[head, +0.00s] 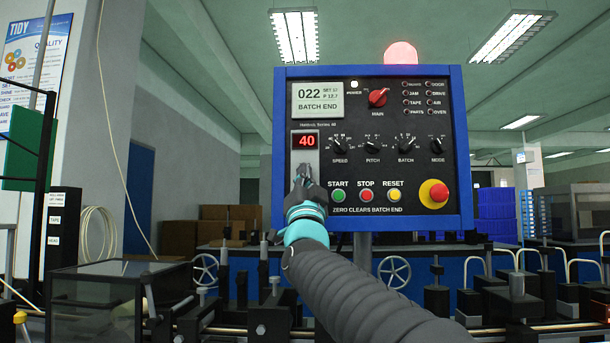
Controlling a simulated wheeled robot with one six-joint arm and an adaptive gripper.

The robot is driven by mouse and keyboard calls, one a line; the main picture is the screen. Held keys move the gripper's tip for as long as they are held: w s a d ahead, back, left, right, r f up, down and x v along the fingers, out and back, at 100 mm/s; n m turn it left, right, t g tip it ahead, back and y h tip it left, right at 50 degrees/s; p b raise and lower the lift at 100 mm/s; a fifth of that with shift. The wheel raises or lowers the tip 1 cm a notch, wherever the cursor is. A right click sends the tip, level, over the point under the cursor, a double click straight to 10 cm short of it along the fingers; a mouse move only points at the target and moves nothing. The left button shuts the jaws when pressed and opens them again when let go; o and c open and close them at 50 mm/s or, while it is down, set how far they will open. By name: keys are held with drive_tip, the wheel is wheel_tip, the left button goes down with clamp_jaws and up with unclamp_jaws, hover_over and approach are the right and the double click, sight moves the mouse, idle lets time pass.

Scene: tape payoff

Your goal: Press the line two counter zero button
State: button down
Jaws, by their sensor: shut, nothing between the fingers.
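A blue-framed control panel (368,227) with a dark face stands upright in the head view. On its left side is a counter unit (305,141) with a red display reading 40. My gripper (303,172) is shut and empty in front of the lower part of this unit. It hides whatever sits below the display, and I cannot tell whether the fingertips touch it. A grey screen (318,99) above reads 022 and BATCH END. Text at the panel's bottom reads ZERO CLEARS BATCH END.
Green START (338,195), red STOP (366,195) and yellow RESET (394,195) buttons sit right of my gripper. A red emergency knob (438,192) juts out further right. Black dials and a red MAIN switch (378,97) are above. Machinery with a handwheel (394,272) lies below.

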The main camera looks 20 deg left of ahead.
drive_tip(key=shift+w, duration=0.1)
idle(0.6)
drive_tip(key=shift+w+a, duration=0.1)
drive_tip(key=shift+w, duration=0.25)
drive_tip(key=shift+s+f, duration=0.1)
drive_tip(key=shift+s, duration=0.1)
drive_tip(key=shift+s+b, duration=0.25)
drive_tip(key=shift+b, duration=0.2)
drive_tip(key=s+d+b, duration=0.1)
drive_tip(key=s+b, duration=0.2)
drive_tip(key=s, duration=0.2)
drive_tip(key=shift+s+d+b, duration=0.3)
drive_tip(key=shift+s+b, duration=0.05)
drive_tip(key=shift+s, duration=0.05)
idle(0.8)
